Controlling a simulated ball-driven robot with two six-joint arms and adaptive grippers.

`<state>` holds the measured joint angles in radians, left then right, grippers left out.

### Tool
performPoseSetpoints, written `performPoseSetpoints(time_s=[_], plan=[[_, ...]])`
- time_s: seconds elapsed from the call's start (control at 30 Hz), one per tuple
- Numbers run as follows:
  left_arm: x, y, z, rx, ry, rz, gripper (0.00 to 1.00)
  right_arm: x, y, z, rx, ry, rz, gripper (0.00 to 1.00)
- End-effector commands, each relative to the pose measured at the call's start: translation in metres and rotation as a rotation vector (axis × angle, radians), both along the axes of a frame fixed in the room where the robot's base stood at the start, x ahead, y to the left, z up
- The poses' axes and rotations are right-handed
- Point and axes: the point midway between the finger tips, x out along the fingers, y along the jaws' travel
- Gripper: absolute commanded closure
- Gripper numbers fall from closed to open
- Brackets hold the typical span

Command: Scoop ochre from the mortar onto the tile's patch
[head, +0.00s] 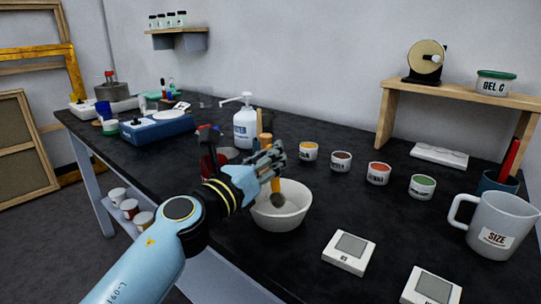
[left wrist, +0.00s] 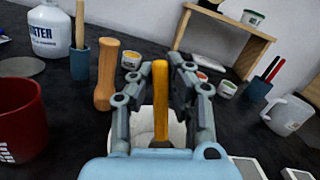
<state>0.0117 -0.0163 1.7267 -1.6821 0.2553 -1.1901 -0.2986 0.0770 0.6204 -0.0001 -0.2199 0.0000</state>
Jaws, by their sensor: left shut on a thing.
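My left gripper (head: 272,160) is shut on a scoop with an orange handle (left wrist: 160,95). The scoop's dark grey end (head: 278,199) hangs down inside the white mortar (head: 281,217). I cannot make out any ochre in the mortar or on the scoop. Two white square tiles, each with a grey patch, lie to the right of the mortar: one close by (head: 349,253), one at the bottom edge (head: 432,288). Both patches look bare. My right gripper is not in view.
Several small pigment pots (head: 378,173) stand in a row behind the tiles. A large white mug (head: 497,225) is at the right. A wooden pestle (left wrist: 107,75), a white pump bottle (head: 245,128) and a red cup (left wrist: 20,115) stand near the mortar. A wooden shelf (head: 465,95) is behind.

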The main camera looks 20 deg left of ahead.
Motion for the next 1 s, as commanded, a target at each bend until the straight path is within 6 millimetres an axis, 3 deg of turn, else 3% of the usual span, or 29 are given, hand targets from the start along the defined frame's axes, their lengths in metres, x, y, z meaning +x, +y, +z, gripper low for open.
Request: performPoseSetpoints(time_s=[1.0], plan=[[0.0000, 0.0001, -0.0052, 0.000, 0.000, 0.000, 1.00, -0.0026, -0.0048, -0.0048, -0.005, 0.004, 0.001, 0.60]])
